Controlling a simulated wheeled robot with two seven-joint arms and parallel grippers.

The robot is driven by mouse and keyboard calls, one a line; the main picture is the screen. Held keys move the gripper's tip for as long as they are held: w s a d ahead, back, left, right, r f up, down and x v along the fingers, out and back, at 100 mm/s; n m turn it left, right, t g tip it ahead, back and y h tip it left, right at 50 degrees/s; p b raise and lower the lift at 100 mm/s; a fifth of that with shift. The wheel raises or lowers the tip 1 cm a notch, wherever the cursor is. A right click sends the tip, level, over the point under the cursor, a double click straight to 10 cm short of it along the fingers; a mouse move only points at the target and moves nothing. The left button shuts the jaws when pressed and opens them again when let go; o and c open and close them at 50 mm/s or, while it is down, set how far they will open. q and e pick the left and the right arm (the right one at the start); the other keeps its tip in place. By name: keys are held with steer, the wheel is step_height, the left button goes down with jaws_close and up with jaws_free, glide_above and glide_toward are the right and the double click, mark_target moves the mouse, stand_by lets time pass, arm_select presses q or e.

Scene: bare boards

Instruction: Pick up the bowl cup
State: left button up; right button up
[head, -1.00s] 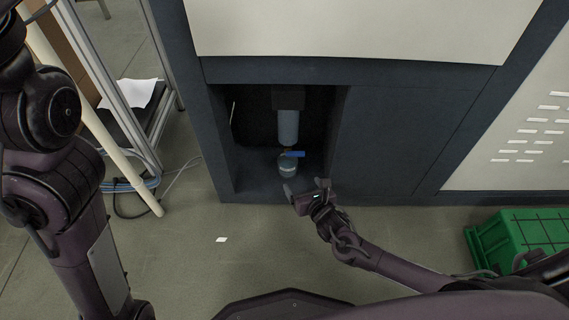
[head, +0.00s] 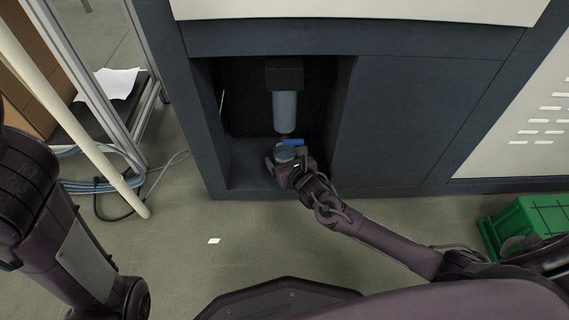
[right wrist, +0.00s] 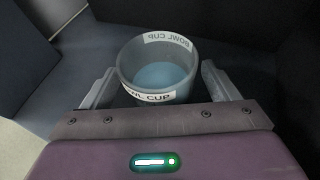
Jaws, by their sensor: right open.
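The bowl cup (head: 286,154) is a small grey cup standing on the floor of a dark cabinet recess, mostly hidden by my gripper in the head view. The right wrist view shows the cup (right wrist: 160,72) upright, with white "BOWL CUP" labels and a pale blue inside. My right gripper (head: 283,163) is open at the recess, and its fingers (right wrist: 156,84) stand one on each side of the cup. Small gaps seem to show between the fingers and the cup wall. My left gripper is out of view; only part of the left arm shows.
The recess side walls (head: 340,110) are close on both sides. A green crate (head: 525,222) stands at right, a pale pole (head: 75,125) leans at left.

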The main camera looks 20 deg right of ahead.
steer(key=shift+w+f, duration=0.1)
steer(key=shift+w, duration=0.25)
steer(key=c, duration=1.1)
